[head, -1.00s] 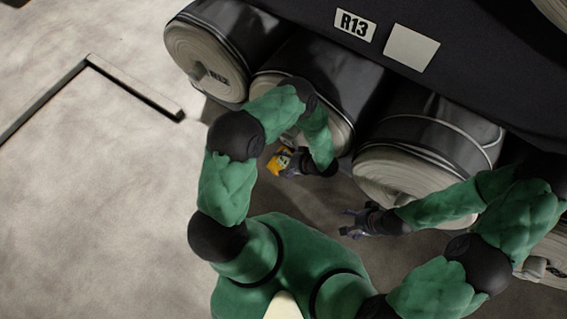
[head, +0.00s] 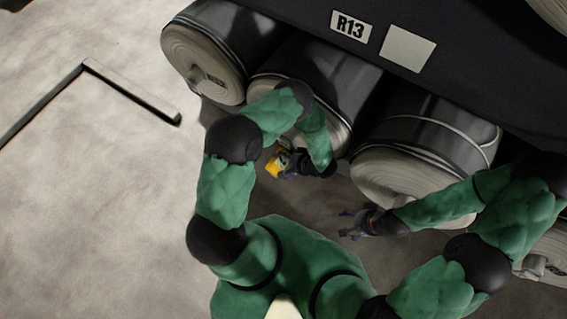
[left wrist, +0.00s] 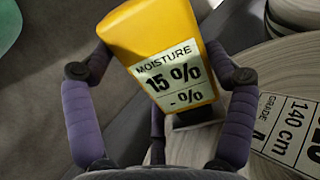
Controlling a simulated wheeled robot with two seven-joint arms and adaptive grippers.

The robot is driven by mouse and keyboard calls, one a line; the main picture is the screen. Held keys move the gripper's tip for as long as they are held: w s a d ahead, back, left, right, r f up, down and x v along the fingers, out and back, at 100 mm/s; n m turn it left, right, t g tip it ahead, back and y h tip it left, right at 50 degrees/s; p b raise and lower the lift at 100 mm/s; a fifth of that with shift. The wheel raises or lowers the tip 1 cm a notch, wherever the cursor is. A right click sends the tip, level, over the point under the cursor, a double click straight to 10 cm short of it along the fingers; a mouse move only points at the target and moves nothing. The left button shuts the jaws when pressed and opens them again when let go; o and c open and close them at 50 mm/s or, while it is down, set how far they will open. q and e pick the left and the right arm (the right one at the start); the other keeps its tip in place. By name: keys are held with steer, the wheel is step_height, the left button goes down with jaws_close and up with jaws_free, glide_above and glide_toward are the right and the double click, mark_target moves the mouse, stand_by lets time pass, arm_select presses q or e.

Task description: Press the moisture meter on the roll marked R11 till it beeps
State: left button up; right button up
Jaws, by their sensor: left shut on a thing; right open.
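The yellow moisture meter (left wrist: 155,35) is between the fingers of my left gripper (left wrist: 160,78), which is shut on it. Its display reads "MOISTURE 15 %" with "- %" below. The meter also shows in the head view (head: 275,164), at the left gripper (head: 292,165), in front of the middle roll (head: 325,85). No contact between meter and roll is visible. In the left wrist view, a roll end (left wrist: 285,70) with a partly cut-off label (left wrist: 290,125) reading "140 cm" is at the right. I cannot read an R11 mark. My right gripper (head: 350,226) is open and empty.
A left roll (head: 225,45) has a faint mark, perhaps R12. A right roll (head: 425,140) lies near my right arm. A low angled bar (head: 130,90) lies on the open floor (head: 90,210) at left.

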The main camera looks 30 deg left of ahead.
mark_target(276, 176)
arm_select(q)
steer(key=shift+w, duration=0.45)
stand_by(0.5)
steer(key=shift+w+r, duration=0.15)
steer(key=shift+w, duration=0.15)
stand_by(0.8)
steer(key=shift+s+p, duration=0.7)
steer(key=shift+s, duration=0.65)
steer(key=shift+s+a+p, duration=0.2)
steer(key=shift+s+p, duration=0.45)
steer(key=shift+s, duration=1.75)
steer(key=shift+s, duration=0.1)
